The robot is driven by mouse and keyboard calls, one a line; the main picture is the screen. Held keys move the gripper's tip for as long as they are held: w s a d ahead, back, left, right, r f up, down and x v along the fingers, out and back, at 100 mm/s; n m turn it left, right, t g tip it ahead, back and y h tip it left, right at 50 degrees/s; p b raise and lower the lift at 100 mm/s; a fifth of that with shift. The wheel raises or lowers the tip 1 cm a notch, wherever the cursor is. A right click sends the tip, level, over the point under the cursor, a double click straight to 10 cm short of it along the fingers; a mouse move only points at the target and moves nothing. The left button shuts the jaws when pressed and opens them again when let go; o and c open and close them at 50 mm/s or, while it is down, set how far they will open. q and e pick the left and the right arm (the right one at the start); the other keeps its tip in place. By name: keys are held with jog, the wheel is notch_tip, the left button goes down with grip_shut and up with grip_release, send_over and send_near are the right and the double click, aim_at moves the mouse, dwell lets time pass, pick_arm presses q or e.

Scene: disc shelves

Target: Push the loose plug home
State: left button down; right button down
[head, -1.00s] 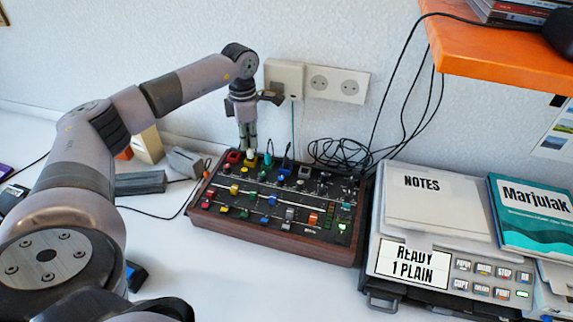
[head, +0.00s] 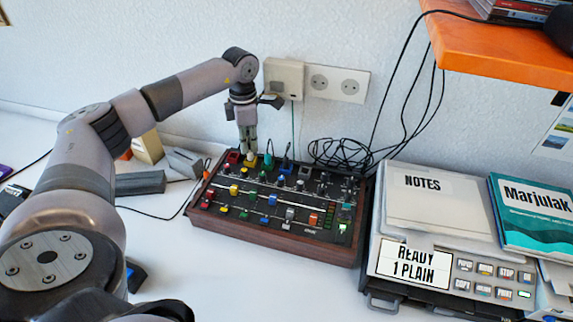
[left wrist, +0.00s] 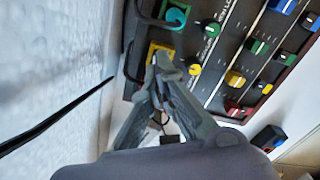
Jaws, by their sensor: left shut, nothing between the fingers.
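The mixer (head: 275,232) is a dark panel in a wooden case, with coloured knobs and sliders. A row of coloured sockets and plugs runs along its back edge. A yellow socket or plug (head: 250,161) also shows in the left wrist view (left wrist: 158,50). A teal plug (head: 268,160) with a cable stands beside it, and also shows in the left wrist view (left wrist: 174,16). A blue plug (head: 286,165) is further right. My left gripper (head: 249,151) is shut and empty, pointing down at the yellow one. Its fingertips partly hide it; I cannot tell if they touch.
A wall outlet (head: 338,83) and an adapter (head: 284,79) are behind the mixer. Coiled black cable (head: 338,153) lies behind its right side. A printer-like device (head: 410,262) with notes stands right. An orange shelf (head: 505,45) overhangs at upper right. The white table is clear in front.

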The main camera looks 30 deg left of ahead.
pick_arm(q)
jog(key=shift+f, duration=0.25)
jog(key=shift+r, duration=0.2)
notch_tip(320, 180, up, 7)
jog(key=p, duration=0.6)
jog(key=shift+f, duration=0.15)
dwell(0.4)
